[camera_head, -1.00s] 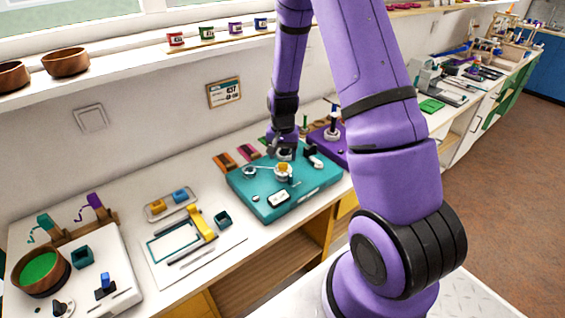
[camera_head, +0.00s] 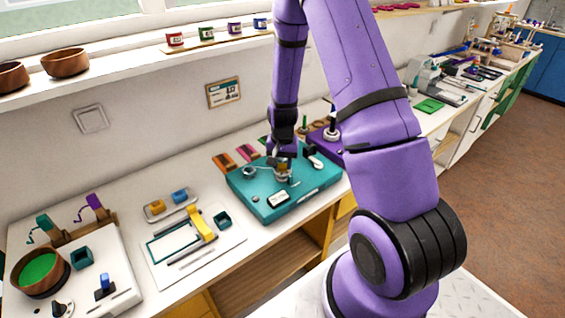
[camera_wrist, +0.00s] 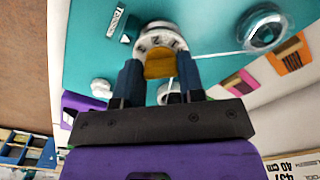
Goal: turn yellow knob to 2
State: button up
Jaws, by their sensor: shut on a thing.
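The yellow knob (camera_wrist: 158,63) sits on a round white dial with dark marks (camera_wrist: 156,38) on the teal board (camera_head: 270,208). In the wrist view my gripper (camera_wrist: 160,75) has its two blue fingers on either side of the knob, shut on it. In the head view my gripper (camera_head: 283,166) is low over the board and hides most of the knob. The marks on the dial are partly covered, and I cannot tell which number the knob points to.
A ringed round part (camera_wrist: 263,30) stands on the board near the dial, with a thin pale line between them. A purple board (camera_head: 322,140) adjoins at the right. A white panel with a yellow-handled tool (camera_head: 201,224) lies to the left.

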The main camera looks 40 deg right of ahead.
jog(key=shift+n, duration=0.3)
jog(key=n, duration=0.4)
jog(key=shift+d, duration=0.1)
jog(key=shift+n, duration=2)
jog(key=o, duration=0.9)
jog(key=shift+o, duration=0.2)
jog(key=shift+r, duration=0.1)
notch_tip(320, 180, up, 11)
jog(key=shift+f, duration=0.2)
